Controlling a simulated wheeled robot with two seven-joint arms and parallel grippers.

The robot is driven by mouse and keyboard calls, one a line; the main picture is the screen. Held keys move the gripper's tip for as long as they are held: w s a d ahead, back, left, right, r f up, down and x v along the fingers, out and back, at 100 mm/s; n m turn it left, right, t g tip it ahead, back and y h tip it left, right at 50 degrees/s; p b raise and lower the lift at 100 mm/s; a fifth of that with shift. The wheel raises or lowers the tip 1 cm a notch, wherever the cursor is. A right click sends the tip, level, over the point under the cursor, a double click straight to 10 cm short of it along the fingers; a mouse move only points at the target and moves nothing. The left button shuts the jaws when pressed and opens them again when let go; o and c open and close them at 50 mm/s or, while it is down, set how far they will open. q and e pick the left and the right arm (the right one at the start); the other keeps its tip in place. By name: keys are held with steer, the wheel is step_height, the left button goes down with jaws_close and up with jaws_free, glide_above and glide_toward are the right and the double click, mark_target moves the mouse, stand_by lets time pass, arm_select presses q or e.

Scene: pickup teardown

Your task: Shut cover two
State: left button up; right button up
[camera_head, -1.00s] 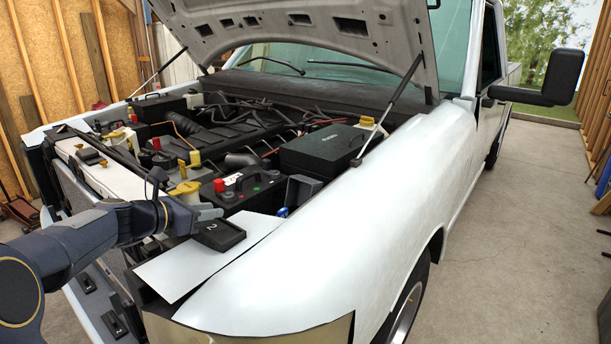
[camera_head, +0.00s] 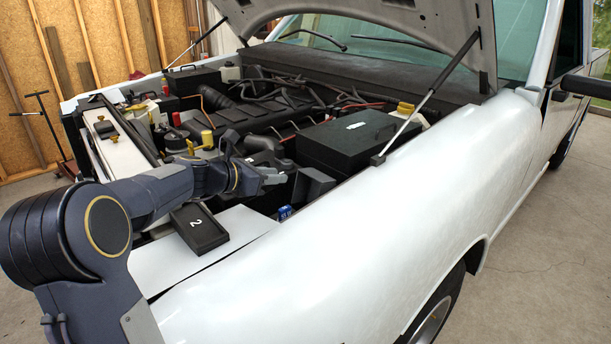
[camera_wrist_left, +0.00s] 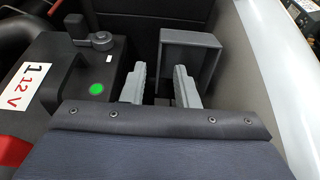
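A black block marked "2" (camera_head: 199,228) lies on the white panel at the truck's front corner. A grey, shallow, open-faced part (camera_wrist_left: 190,62) stands tilted up beside the black battery (camera_wrist_left: 75,75) labelled "1 12V"; I cannot tell whether this part is cover two. It also shows in the head view (camera_head: 313,187). My left gripper (camera_head: 277,177) reaches into the engine bay past the marked block. In the left wrist view its two fingers (camera_wrist_left: 160,72) are apart with nothing between them, just short of the grey part. My right gripper is not in view.
The raised hood (camera_head: 375,20) and its strut (camera_head: 432,92) stand above the bay. A large black box (camera_head: 345,145) sits behind the gripper. The white fender (camera_head: 400,195) borders the bay on the right. The white panel (camera_head: 190,258) has bare room around the block.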

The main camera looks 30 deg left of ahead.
mark_target(317, 191)
arm_select(q)
steer(key=x, duration=0.7)
steer(key=shift+w+d+f, duration=0.15)
steer(key=shift+w+d, duration=0.05)
steer(key=shift+w, duration=0.15)
steer(key=shift+c, duration=0.2)
jaws_close()
